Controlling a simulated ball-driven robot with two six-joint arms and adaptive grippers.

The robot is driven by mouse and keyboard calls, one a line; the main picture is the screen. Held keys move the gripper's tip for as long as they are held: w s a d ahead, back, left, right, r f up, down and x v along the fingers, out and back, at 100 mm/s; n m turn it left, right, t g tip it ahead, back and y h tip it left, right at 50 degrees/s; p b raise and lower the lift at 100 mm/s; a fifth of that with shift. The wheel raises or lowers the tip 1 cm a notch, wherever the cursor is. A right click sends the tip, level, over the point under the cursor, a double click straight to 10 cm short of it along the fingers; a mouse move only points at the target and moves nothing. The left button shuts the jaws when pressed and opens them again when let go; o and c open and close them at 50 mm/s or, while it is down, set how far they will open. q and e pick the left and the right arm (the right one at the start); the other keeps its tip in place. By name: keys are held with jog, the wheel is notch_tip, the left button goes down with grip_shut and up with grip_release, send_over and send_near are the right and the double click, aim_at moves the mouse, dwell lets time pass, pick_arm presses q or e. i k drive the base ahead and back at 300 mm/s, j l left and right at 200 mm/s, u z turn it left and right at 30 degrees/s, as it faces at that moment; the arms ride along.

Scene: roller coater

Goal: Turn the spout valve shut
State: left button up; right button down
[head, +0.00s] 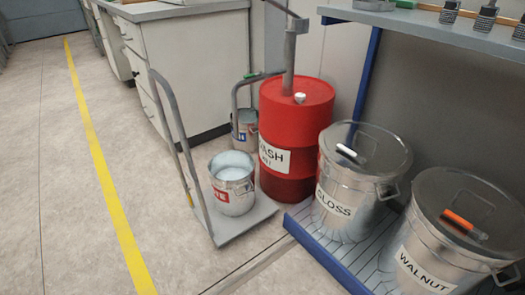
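A red drum (293,125) with a partly hidden label ending in "ASH" stands right of centre. A grey upright pipe (290,65) rises from its top. From it a grey spout (262,77) reaches left and bends down over a metal bucket (246,118) beside the drum. A small green handle (250,76) sits on the spout and looks like the valve lever. It is too small to tell how far it is turned. No flow is clearly visible. Neither of my grippers is in view.
A grey trolley (250,222) carries an open metal bucket (232,195) in front of the drum. Lidded cans labelled GLOSS (335,202) and WALNUT (425,268) stand on a blue-edged rack at right. White cabinets (205,75) stand behind. Floor left of the trolley is clear, with a yellow line (100,165).

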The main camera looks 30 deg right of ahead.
aim_at(253, 74)
jog(key=z, duration=1.2)
